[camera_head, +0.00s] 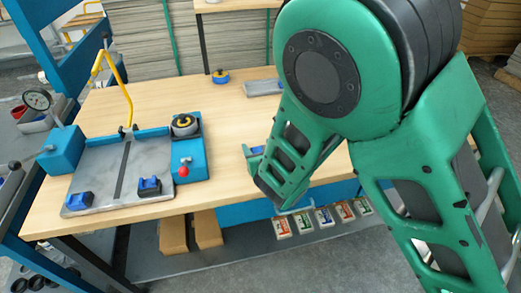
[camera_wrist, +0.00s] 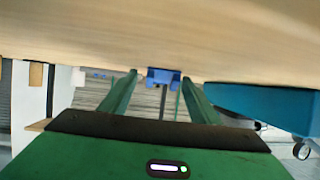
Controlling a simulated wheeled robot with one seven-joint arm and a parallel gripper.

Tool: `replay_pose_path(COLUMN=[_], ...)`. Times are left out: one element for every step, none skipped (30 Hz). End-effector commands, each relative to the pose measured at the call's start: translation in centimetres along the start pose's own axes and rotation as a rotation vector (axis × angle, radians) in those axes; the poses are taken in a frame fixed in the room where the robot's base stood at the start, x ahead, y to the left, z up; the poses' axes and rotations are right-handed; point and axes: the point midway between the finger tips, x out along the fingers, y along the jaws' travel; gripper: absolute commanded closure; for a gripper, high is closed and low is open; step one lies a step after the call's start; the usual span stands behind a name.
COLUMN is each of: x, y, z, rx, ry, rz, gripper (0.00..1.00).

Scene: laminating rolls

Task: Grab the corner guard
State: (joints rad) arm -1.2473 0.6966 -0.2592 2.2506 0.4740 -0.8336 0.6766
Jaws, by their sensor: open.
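My gripper (camera_wrist: 159,78) shows in the wrist view with its two green fingers apart and nothing held between them. A small blue piece (camera_wrist: 163,76), which looks like the corner guard, appears between the fingertips at the edge of the wooden table. It lies beyond the fingers, and I cannot tell how far. In the head view a blue piece (camera_head: 255,151) shows on the table, partly behind my green arm; I cannot tell if it is the same one.
The wooden table (camera_head: 150,95) carries a grey plate (camera_head: 105,172) with blue blocks, a yellow lever (camera_head: 119,82) and a blue unit with a red knob (camera_head: 183,171). A blue roll (camera_head: 220,76) stands further back. Small boxes (camera_head: 304,222) lie on the lower shelf.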

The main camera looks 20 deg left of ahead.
Motion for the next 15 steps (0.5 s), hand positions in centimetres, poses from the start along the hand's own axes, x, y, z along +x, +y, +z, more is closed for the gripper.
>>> replay_pose_path(x=[0.02, 0.01, 0.0, 0.0, -0.01, -0.01, -0.01, -0.01, -0.02, -0.02, -0.02, -0.02, -0.02, -0.02, -0.02], y=[0.01, 0.01, 0.01, 0.01, 0.01, 0.01, 0.01, 0.01, 0.01, 0.01, 0.01, 0.01, 0.01, 0.01, 0.01], z=[-0.01, -0.01, -0.01, -0.02, -0.02, -0.02, -0.02, -0.02, -0.02, -0.02, -0.02, -0.02, -0.03, -0.03, -0.03], rx=[0.0, 0.0, 0.0, 0.0, 0.0, 0.0, 0.0, 0.0, 0.0, 0.0, 0.0, 0.0, 0.0, 0.0, 0.0], ry=[0.0, 0.0, 0.0, 0.0, 0.0, 0.0, 0.0, 0.0, 0.0, 0.0, 0.0, 0.0, 0.0, 0.0, 0.0], rz=[0.0, 0.0, 0.0, 0.0, 0.0, 0.0, 0.0, 0.0, 0.0, 0.0, 0.0, 0.0, 0.0, 0.0, 0.0], gripper=[0.44, 0.44, 0.44, 0.44, 0.44, 0.53, 0.6, 0.68, 0.77, 0.84, 0.87, 0.87, 0.87, 0.87, 0.87])
